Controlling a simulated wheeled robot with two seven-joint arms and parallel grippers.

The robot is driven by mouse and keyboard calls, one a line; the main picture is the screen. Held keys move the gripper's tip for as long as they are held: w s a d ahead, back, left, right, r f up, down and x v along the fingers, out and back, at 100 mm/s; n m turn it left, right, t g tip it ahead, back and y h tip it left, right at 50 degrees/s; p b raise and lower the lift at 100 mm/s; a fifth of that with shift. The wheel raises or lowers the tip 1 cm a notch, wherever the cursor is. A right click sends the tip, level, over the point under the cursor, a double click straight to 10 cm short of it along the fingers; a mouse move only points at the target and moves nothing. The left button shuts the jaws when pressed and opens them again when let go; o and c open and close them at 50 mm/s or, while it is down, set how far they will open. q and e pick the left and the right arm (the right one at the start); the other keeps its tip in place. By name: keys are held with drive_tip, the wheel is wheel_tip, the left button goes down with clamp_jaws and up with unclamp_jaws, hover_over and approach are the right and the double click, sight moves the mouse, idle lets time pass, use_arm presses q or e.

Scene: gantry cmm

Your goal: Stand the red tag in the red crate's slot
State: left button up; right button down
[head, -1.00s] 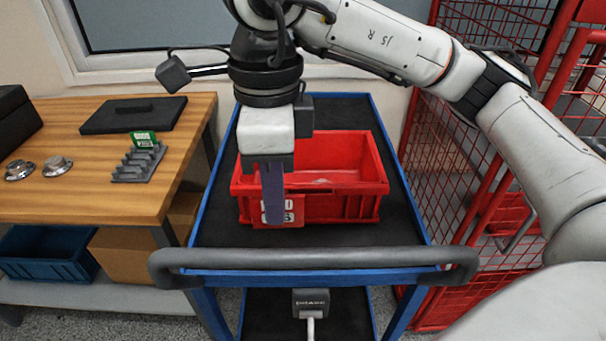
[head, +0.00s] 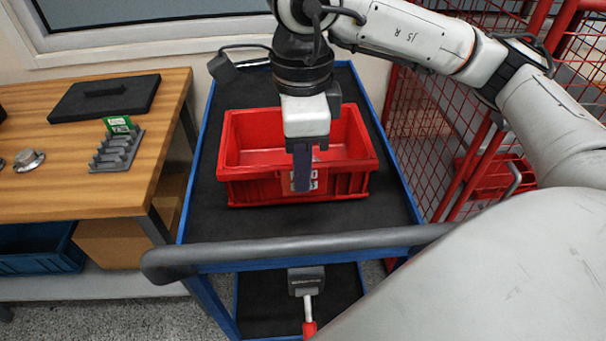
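The red crate (head: 246,190) stands on the dark top of a blue-framed trolley, with its front wall facing me. The red tag (head: 320,178), with white print, is upright at the middle of that front wall. My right gripper (head: 302,185) points down over the front wall, its near finger covering the middle of the tag. The tag has travelled with the gripper, so it looks shut on it. The far finger and the slot are hidden; I cannot tell whether the tag is in the slot or just in front of it. My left gripper is out of view.
A wooden table (head: 60,190) at left holds a grey rack (head: 117,150) with a green card (head: 118,125), and a black flat case (head: 105,98). The trolley's handle (head: 290,245) crosses in front. A red mesh cage (head: 440,130) stands at right. The trolley top before the crate is clear.

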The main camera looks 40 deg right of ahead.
drive_tip(key=shift+w+d+f, duration=0.15)
drive_tip(key=shift+w+d, duration=0.45)
drive_tip(key=shift+w, duration=0.35)
drive_tip(key=shift+w+d+f, duration=0.1)
drive_tip(key=shift+w+d, duration=0.45)
drive_tip(key=shift+w, duration=0.4)
drive_tip(key=shift+w+d+f, duration=0.15)
drive_tip(key=shift+w+d, duration=0.45)
drive_tip(key=shift+w, duration=0.35)
drive_tip(key=shift+f+b, duration=0.65)
drive_tip(key=shift+f, duration=0.65)
drive_tip(key=shift+f+b, duration=0.2)
drive_tip(key=shift+b, duration=0.35)
drive_tip(key=c, duration=1.9)
unclamp_jaws()
